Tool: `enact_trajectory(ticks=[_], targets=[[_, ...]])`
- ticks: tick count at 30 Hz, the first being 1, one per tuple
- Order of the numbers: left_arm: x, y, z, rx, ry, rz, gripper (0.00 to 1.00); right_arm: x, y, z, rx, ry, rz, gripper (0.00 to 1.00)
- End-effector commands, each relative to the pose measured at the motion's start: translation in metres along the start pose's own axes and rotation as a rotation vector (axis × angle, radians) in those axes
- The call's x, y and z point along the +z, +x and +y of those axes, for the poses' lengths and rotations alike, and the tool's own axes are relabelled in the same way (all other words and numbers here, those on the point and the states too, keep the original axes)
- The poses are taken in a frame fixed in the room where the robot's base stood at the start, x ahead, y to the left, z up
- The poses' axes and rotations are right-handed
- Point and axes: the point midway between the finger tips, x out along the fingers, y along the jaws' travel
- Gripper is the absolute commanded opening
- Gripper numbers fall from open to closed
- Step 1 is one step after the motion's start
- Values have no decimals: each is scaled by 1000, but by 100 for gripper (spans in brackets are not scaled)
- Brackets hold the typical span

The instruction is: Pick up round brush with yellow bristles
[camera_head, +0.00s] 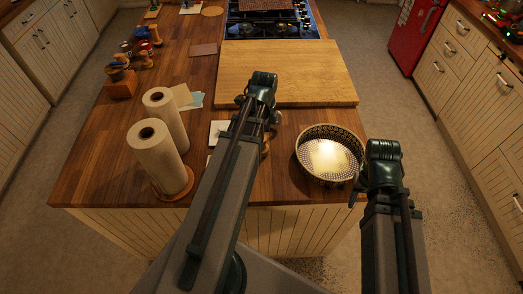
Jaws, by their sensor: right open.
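I cannot make out a round brush with yellow bristles for sure. A small brown rounded thing (266,147) shows only in part beside my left arm, over the wooden counter; the arm hides the rest. My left gripper (271,121) hangs below the dark wrist at the front edge of the cutting board, mostly hidden, so its jaws are unclear. My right gripper (357,190) is open, low at the right edge of the round basket (311,174), partly hidden by its own wrist. I cannot tell if it touches the basket.
The wooden counter (95,165) carries two paper rolls (157,158) at front left, a large cutting board (300,75) and a stove (272,25) behind. Several small items stand at back left. A red fridge (413,35) stands at right, beyond open floor.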

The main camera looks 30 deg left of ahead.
Motion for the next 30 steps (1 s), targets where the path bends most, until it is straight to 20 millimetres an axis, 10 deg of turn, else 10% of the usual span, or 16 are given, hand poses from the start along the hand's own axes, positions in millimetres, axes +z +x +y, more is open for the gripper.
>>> enact_trajectory(ticks=[27,30], targets=[[6,51,0,0,0,0,99,-3,50,-5,0,2,0,50],[6,51,0,0,0,0,81,-3,50,-5,0,2,0,50]])
